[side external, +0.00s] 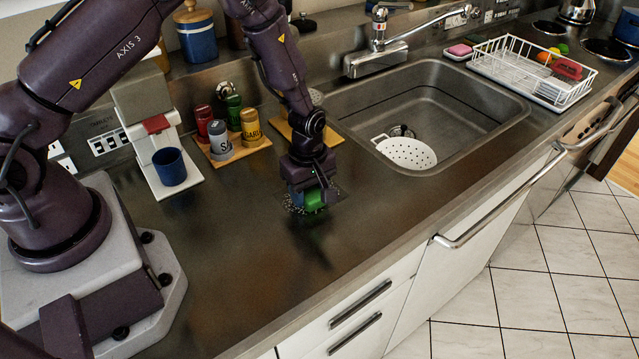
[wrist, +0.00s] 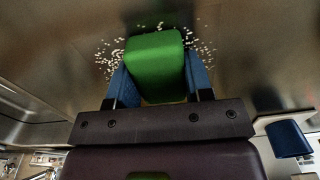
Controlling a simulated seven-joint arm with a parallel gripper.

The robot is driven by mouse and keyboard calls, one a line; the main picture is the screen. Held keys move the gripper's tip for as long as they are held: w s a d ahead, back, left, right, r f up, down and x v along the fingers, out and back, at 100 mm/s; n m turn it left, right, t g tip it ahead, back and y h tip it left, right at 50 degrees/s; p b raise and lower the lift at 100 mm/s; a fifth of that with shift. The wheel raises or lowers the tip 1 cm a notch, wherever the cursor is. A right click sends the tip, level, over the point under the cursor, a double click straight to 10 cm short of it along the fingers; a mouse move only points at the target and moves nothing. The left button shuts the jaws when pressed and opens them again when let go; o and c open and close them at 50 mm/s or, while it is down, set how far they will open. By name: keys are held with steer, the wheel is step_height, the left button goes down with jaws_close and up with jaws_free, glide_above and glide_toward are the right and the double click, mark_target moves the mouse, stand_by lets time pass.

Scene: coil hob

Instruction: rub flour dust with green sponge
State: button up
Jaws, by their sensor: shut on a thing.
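The green sponge (side external: 314,199) is between the blue fingers of my gripper (side external: 312,197), low at the dark countertop. My gripper is shut on it. In the wrist view the sponge (wrist: 154,62) fills the gap between the fingers of my gripper (wrist: 156,75). The flour dust (wrist: 198,50) shows as white specks on the counter around the sponge, on its left, right and far sides. In the side view the dust (side external: 293,207) shows as a few pale specks around the fingertips. The counter under the sponge is hidden.
A sink (side external: 455,110) with a white colander (side external: 406,153) lies to the right. A coffee machine with a blue cup (side external: 170,166) and several spice shakers (side external: 220,140) stand to the left. A white dish rack (side external: 530,70) stands farther right. The counter in front is clear.

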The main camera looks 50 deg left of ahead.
mark_target(285, 206)
steer(key=shift+s, duration=2.4)
steer(key=shift+a, duration=0.75)
steer(key=w, duration=0.3)
steer(key=shift+w+r, duration=0.1)
steer(key=shift+r, duration=0.05)
steer(key=shift+w, duration=0.35)
steer(key=shift+w+d, duration=0.1)
steer(key=shift+w, duration=3.65)
steer(key=shift+s+f, duration=0.2)
steer(key=shift+s, duration=5.5)
step_height(285, 206, up, 8)
steer(key=shift+r, duration=0.15)
